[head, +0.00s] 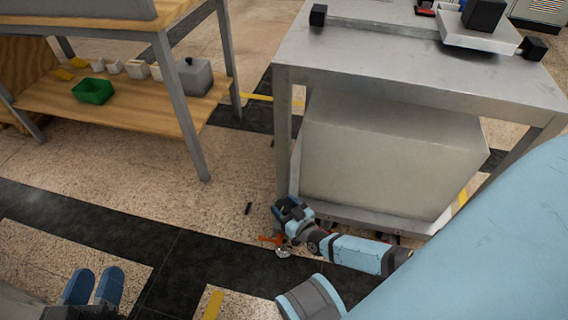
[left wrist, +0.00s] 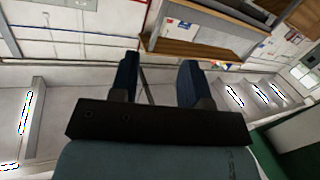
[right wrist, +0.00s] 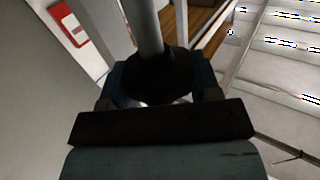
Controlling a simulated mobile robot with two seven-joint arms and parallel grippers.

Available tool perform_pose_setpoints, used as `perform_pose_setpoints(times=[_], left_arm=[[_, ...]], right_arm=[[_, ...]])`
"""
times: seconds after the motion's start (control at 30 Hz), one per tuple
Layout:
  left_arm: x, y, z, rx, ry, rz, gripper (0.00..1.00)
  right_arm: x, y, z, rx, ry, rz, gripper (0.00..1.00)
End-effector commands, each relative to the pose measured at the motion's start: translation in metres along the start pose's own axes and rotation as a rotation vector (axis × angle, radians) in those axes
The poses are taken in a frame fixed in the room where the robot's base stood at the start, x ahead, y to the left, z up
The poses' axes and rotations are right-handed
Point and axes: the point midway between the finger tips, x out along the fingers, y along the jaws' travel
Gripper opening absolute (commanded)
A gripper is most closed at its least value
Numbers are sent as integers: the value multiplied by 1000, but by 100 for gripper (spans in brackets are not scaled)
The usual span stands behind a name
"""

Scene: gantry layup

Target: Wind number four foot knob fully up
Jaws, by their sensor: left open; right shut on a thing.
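A black round foot knob (right wrist: 158,80) sits at the lower end of a grey post in the right wrist view. My right gripper (right wrist: 158,92) is shut on this knob, with a blue finger on either side. In the head view my right gripper (head: 290,210) is low by the floor at the near left leg (head: 282,150) of the metal table. The knob is mostly hidden there, and I cannot read a number on it. My left gripper (head: 98,276) is open and empty at the lower left, its two blue fingers apart; they also show in the left wrist view (left wrist: 158,72).
The metal table (head: 400,75) has a large pale box (head: 390,155) under its top. A wooden shelf (head: 130,112) with a green bin (head: 93,91) stands at the left. Speckled floor (head: 235,165) between them is mostly clear.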

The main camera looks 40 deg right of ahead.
Motion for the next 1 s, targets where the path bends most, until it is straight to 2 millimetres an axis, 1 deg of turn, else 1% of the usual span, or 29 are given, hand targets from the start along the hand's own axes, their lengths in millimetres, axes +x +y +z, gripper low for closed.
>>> perform_pose_setpoints(times=[0.03, 0.4, 0.6, 0.83, 1.0], left_arm=[[1, -2, 2, 13, 8, -1, 43], [8, -16, -3, 188, 107, -7, 43], [11, -22, -10, 276, 153, -10, 43], [12, -24, -18, 312, 184, -12, 43], [12, -24, -19, 317, 188, -12, 43]], right_arm=[[0, 2, 2, -7, 1, -40, 33], [2, 3, 4, -10, 1, -382, 33], [2, 3, 2, -8, 0, -549, 33], [2, 3, 0, -6, 1, -693, 33], [2, 2, 0, -3, 1, -760, 33]])
